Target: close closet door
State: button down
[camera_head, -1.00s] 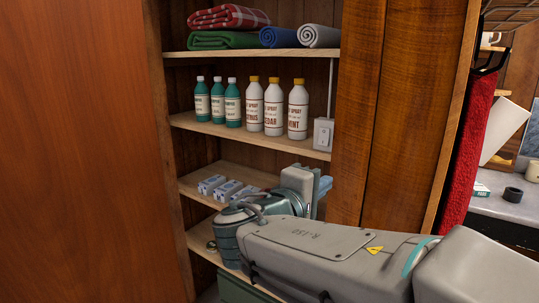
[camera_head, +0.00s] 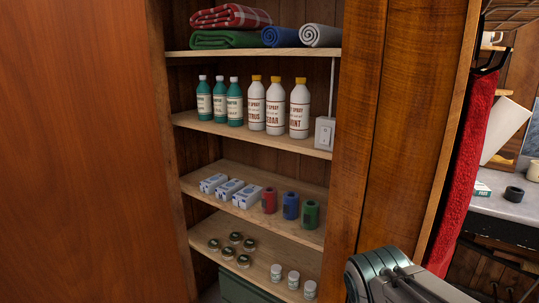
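The closet (camera_head: 265,225) stands open in the head view, with its shelves and their contents in plain sight. A large smooth reddish-brown wood panel (camera_head: 80,150), which looks like the closet door swung open, fills the left side of the view. No handle shows on it. Part of my arm shows at the lower right, in front of the closet's right side panel (camera_head: 405,130). My gripper is out of view, so I cannot see its fingers or whether it touches anything.
Shelves hold folded blankets (camera_head: 230,17), spray bottles (camera_head: 275,105), small boxes, colored rolls (camera_head: 291,206), tins and jars. A light switch (camera_head: 325,133) is at the shelf's right end. A red cloth (camera_head: 465,170) hangs right of the closet, beside a counter (camera_head: 505,208).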

aim_at(86, 217)
jog(key=u, duration=2.7)
jog(key=i, duration=4.95)
jog(key=z, duration=3.3)
